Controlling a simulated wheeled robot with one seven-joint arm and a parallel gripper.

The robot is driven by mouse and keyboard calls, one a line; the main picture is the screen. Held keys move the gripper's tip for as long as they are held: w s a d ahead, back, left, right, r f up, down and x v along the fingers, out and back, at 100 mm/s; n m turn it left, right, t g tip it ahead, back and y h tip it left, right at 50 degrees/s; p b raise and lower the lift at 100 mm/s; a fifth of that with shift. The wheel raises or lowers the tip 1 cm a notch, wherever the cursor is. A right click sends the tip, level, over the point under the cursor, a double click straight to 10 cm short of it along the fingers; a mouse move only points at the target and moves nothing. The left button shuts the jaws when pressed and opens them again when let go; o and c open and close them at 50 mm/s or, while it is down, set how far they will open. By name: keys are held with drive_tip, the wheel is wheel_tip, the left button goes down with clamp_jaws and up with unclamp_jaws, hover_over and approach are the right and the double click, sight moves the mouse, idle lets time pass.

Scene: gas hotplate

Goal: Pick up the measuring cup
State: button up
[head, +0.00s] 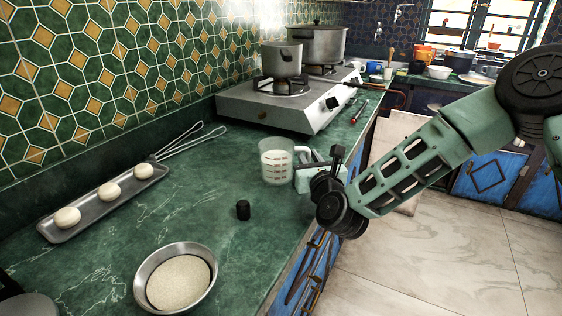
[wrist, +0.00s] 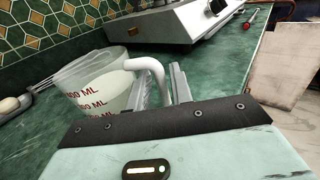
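The measuring cup (head: 275,160) is clear, with red markings and a whitish content. It stands upright on the green counter, near its right edge. In the wrist view the cup (wrist: 95,88) is at the left, and its white handle (wrist: 148,66) curves toward my fingers. My gripper (head: 306,168) is at the cup's right side, at the handle. The handle's lower part is hidden by the gripper.
A small black cylinder (head: 243,210) and a metal bowl of grain-like content (head: 147,272) are nearer. A tray (head: 55,234) with three dough balls lies left. The gas hotplate (head: 240,108) with two pots stands behind. The counter left of the cup is clear.

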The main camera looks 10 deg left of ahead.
drive_tip(key=shift+x, duration=1.5)
clamp_jaws()
drive_tip(key=shift+r, duration=0.1)
drive_tip(key=shift+r, duration=0.1)
